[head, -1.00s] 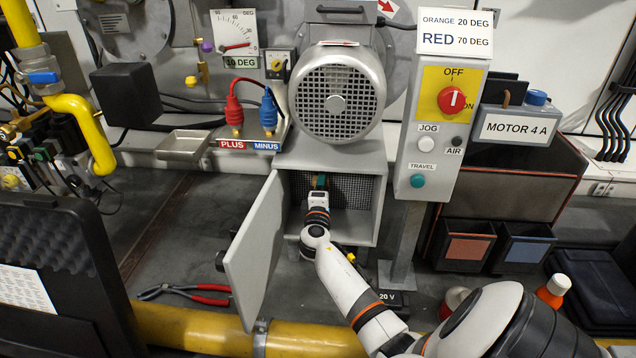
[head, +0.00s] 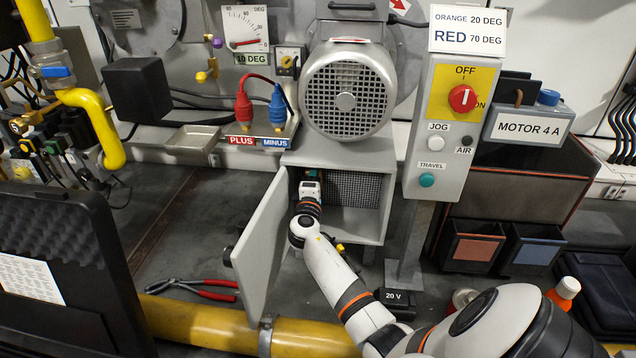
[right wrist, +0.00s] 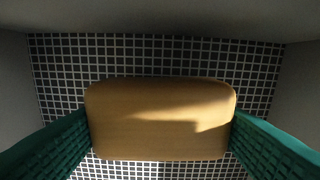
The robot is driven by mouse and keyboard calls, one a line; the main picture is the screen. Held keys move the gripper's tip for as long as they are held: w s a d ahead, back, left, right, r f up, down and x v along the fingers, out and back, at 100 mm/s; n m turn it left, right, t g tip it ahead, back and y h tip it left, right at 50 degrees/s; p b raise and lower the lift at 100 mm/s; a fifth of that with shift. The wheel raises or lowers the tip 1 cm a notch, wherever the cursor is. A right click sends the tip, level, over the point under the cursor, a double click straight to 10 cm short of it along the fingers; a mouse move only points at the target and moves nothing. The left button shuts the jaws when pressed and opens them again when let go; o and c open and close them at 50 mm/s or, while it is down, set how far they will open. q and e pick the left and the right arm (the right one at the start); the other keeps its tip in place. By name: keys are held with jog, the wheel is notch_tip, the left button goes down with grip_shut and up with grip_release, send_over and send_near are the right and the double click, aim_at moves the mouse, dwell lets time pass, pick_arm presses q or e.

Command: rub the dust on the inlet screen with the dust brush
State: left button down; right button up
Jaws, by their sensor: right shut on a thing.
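The inlet screen (head: 352,188) is a dark mesh at the back of the open grey box under the blower. In the right wrist view the screen (right wrist: 62,62) fills the background as a square grid. My right gripper (head: 309,177) reaches into the box, at the left part of the screen. It is shut on the dust brush (right wrist: 160,120), whose wooden back lies between the green finger pads. The bristles are hidden behind the back, so I cannot tell whether they touch the screen. No dust can be made out clearly. My left gripper is out of view.
The box door (head: 262,245) stands open to the left, close to my arm. A yellow pipe (head: 205,328) runs along the floor in front, with red-handled pliers (head: 205,290) behind it. A control post (head: 445,130) stands right of the box.

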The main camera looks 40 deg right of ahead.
jog(key=shift+s+d+r+p, duration=0.2)
jog(key=shift+s+d+r, duration=0.05)
jog(key=shift+s+d, duration=0.25)
jog(key=shift+s+d+r+p, duration=0.2)
jog(key=shift+s+d, duration=0.2)
jog(key=shift+s, duration=0.05)
jog(key=shift+s+d+f, duration=0.1)
jog(key=shift+s+d, duration=0.45)
jog(key=shift+s, duration=0.2)
jog(key=p+v, duration=0.2)
jog(key=v, duration=0.4)
jog(key=shift+a+f, duration=0.2)
jog(key=shift+f, duration=0.05)
